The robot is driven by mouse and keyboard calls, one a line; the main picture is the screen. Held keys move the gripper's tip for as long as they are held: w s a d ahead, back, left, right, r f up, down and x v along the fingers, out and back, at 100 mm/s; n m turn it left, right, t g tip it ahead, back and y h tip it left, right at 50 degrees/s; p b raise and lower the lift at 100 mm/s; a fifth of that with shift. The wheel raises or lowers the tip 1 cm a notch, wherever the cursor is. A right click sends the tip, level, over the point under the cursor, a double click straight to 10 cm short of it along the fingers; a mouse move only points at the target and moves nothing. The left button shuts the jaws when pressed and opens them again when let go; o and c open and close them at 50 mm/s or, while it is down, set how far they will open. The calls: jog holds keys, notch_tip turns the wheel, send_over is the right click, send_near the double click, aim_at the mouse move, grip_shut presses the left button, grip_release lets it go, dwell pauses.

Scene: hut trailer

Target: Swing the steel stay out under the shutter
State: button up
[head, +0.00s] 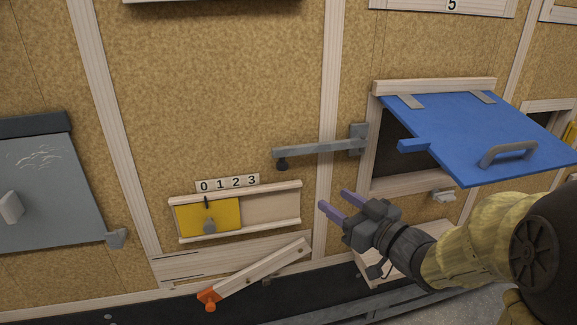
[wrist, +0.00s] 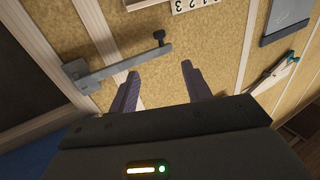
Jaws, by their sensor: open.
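The steel stay (head: 318,149) is a grey bar on a bracket (head: 358,139) at the left of the hatch opening. It lies nearly level along the wall, pointing left, with a dark knob (head: 282,164) hanging at its free end. The stay also shows in the wrist view (wrist: 125,65), above the fingers. The blue shutter (head: 490,130) is tilted up and out from its top hinges, with a grey handle and a blue tab at its left edge. My gripper (head: 334,203) is open and empty, below and right of the knob, apart from the stay.
A number strip (head: 228,183) is above a yellow sliding panel (head: 208,217) in a wooden track. A wooden lever with an orange end (head: 208,297) is low on the wall. A grey flap (head: 45,190) is at the left. The wall around the stay is clear.

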aim_at(286, 167)
jog(key=shift+w+a, duration=0.1)
jog(key=p+x, duration=0.4)
jog(key=x, duration=1.3)
jog(key=shift+a, duration=0.1)
jog(key=shift+w, duration=0.1)
grip_shut()
